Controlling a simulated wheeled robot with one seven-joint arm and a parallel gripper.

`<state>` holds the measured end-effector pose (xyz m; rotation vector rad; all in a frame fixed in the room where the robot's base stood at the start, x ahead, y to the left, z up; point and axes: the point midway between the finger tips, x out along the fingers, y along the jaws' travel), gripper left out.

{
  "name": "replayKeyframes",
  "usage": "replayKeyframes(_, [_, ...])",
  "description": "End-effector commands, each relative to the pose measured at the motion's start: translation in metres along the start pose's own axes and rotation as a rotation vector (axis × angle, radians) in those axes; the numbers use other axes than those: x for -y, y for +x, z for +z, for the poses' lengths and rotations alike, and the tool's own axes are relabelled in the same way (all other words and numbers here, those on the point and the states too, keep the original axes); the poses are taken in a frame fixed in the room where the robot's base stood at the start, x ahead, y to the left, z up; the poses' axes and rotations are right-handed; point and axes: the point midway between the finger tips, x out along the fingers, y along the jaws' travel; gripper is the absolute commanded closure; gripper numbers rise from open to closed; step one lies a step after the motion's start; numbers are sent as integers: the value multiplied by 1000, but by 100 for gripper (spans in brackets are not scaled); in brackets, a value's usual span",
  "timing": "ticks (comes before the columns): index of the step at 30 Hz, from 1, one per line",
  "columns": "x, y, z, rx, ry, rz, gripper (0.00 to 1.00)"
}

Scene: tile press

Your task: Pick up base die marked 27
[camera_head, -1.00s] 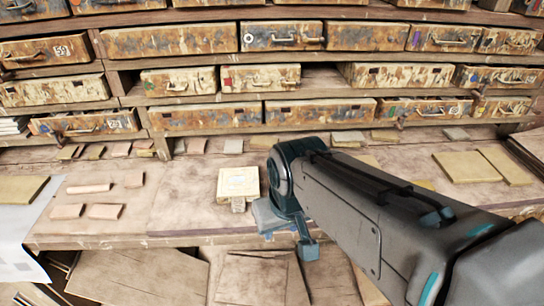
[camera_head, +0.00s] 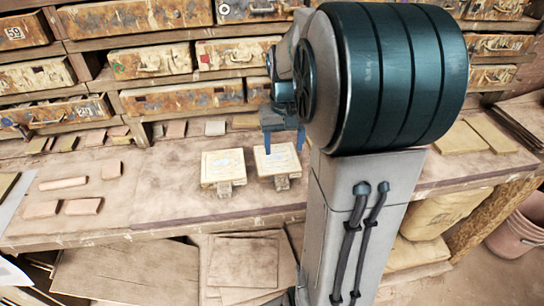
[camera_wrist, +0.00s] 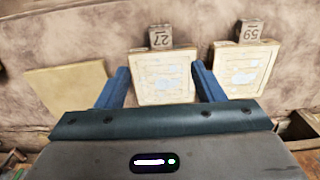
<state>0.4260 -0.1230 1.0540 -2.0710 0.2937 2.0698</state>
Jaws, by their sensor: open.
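The base die marked 27 (camera_wrist: 162,78) is a pale square plate with a tag block reading 27 in the wrist view. In the head view it is the right plate (camera_head: 277,160) on the bench. My gripper (camera_wrist: 160,68) is open, its blue fingers on either side of the plate in the wrist view. In the head view my gripper (camera_head: 284,146) is at the plate's far side, pointing down. I cannot tell whether the fingers touch it. A similar die marked 59 (camera_wrist: 243,70) lies beside it; in the head view it is the left plate (camera_head: 223,166).
The wooden bench (camera_head: 160,190) holds several small pink tiles (camera_head: 82,206) at left and flat tan boards (camera_head: 490,135) at right. A tan board (camera_wrist: 75,88) lies on the other side of die 27. Drawer shelves (camera_head: 170,60) stand behind. Bare bench lies left of the plates.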

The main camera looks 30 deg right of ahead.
Motion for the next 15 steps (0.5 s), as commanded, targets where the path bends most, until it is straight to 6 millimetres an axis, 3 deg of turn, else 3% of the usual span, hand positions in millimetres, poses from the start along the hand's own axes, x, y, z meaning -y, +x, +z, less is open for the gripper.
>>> replayKeyframes(9, [1,60,2,6,-2,0,38])
replayKeyframes(15, [1,78,1,2,-2,0,38])
